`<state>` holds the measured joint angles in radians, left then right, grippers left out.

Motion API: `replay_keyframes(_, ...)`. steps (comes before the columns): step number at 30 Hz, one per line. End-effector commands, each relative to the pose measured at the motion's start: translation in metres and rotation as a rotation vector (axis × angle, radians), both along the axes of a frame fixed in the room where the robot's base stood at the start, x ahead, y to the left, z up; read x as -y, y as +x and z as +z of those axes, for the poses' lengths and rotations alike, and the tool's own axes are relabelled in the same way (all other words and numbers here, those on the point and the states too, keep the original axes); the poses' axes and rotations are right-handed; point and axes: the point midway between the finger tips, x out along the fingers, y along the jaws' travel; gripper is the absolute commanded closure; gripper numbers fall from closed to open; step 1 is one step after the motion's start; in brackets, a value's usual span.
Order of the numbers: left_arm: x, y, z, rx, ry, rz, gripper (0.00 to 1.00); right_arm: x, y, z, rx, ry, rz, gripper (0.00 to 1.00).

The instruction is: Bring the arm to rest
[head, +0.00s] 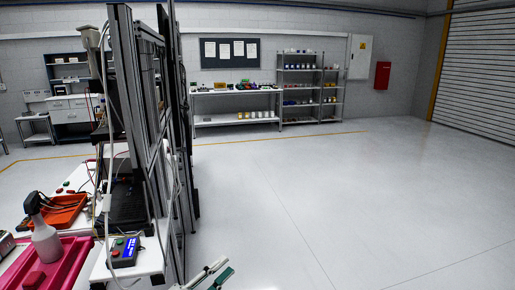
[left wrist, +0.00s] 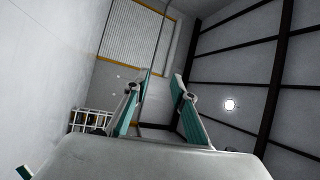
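My left gripper (head: 214,272) shows only in part at the bottom edge of the head view, with white and green finger parts. It is over the open floor, right of the metal-framed bench. In the left wrist view my left gripper (left wrist: 156,88) has its two teal-and-grey fingers apart, with nothing between them. That view looks toward the ceiling and the shutter door. My right gripper is in neither view.
A metal frame (head: 130,110) stands close at the left. The bench there holds a spray bottle (head: 45,245), an orange tray (head: 62,212), a pink tray (head: 70,262) and a blue-screened device (head: 124,251). Shelves (head: 300,86) stand far back. The floor (head: 350,200) at the right is clear.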

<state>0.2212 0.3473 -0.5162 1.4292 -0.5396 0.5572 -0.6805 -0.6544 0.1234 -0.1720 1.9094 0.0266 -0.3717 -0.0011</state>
Motion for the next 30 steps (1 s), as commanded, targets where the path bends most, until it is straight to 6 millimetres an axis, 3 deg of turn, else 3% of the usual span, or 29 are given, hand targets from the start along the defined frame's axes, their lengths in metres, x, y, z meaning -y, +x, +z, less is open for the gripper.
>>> replay_keyframes(1, -0.004, -0.014, -0.021, -0.097, -0.062, 0.042, 0.74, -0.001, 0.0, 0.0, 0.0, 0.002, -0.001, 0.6)
replay_keyframes(8, -0.041, -0.076, -0.11, -0.53, -0.321, 0.259, 0.74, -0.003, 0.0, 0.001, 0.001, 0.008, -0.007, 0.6)
replay_keyframes(12, -0.069, -0.133, -0.165, -0.791, -0.469, 0.407, 0.74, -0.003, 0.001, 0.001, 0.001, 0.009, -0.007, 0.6)
replay_keyframes(18, -0.104, -0.223, -0.226, -1.104, -0.646, 0.612, 0.74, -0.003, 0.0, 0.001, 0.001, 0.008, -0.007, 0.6)
replay_keyframes(21, -0.115, -0.256, -0.242, -1.2, -0.702, 0.681, 0.74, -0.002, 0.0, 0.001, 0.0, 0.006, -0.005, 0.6)
replay_keyframes(24, -0.121, -0.276, -0.251, -1.254, -0.73, 0.725, 0.74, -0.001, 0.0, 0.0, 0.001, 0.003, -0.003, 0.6)
replay_keyframes(28, -0.123, -0.283, -0.254, -1.275, -0.742, 0.741, 0.74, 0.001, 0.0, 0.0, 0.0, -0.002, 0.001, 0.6)
replay_keyframes(29, -0.123, -0.283, -0.254, -1.276, -0.742, 0.742, 0.74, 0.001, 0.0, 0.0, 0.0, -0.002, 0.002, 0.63)
replay_keyframes(30, -0.123, -0.283, -0.254, -1.276, -0.742, 0.742, 0.74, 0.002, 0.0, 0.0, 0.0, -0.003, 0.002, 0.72)
